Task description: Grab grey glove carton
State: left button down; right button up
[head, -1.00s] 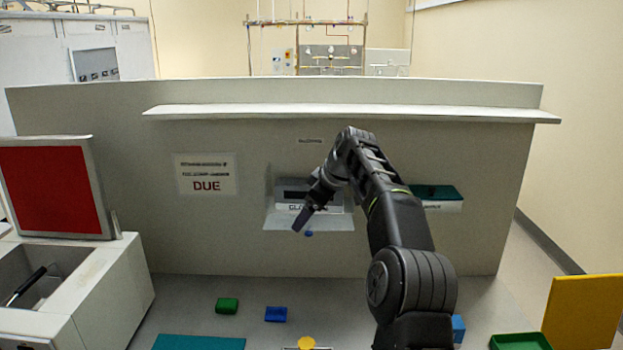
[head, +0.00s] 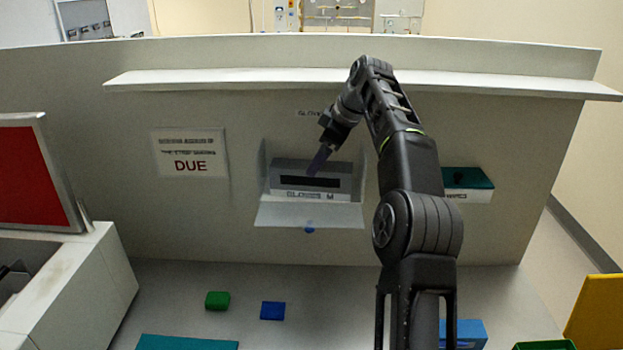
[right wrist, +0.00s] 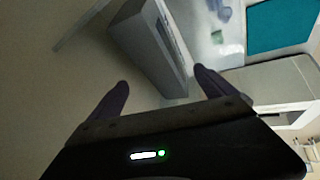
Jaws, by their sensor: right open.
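The grey glove carton (head: 311,181) sits in a recess of the grey wall panel, behind a lowered pale flap (head: 308,215). Its front has a dark slot and the lettering "GLOVES M". My right gripper (head: 319,160) is at the upper left of the carton, pointing down, and overlaps its top edge in the head view. In the right wrist view the gripper (right wrist: 163,92) is open, its two fingers apart with nothing between the tips. The carton (right wrist: 150,45) shows tilted just beyond the fingers. I cannot tell whether they touch. My left gripper is not in view.
A white shelf (head: 330,79) runs above the recess. A white box with a teal lid (head: 467,180) is on the right. A green block (head: 217,300) and a blue block (head: 272,310) lie on the bench. A red panel (head: 35,177) stands at left.

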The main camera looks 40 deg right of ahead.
aim_at(311, 180)
jog(key=shift+x, duration=1.2)
jog(key=shift+p+x, duration=0.55)
jog(key=shift+x, duration=2.05)
jog(key=shift+a, duration=0.1)
jog(key=c, duration=1.5)
jog(key=shift+s, duration=0.1)
jog(key=shift+c, duration=0.2)
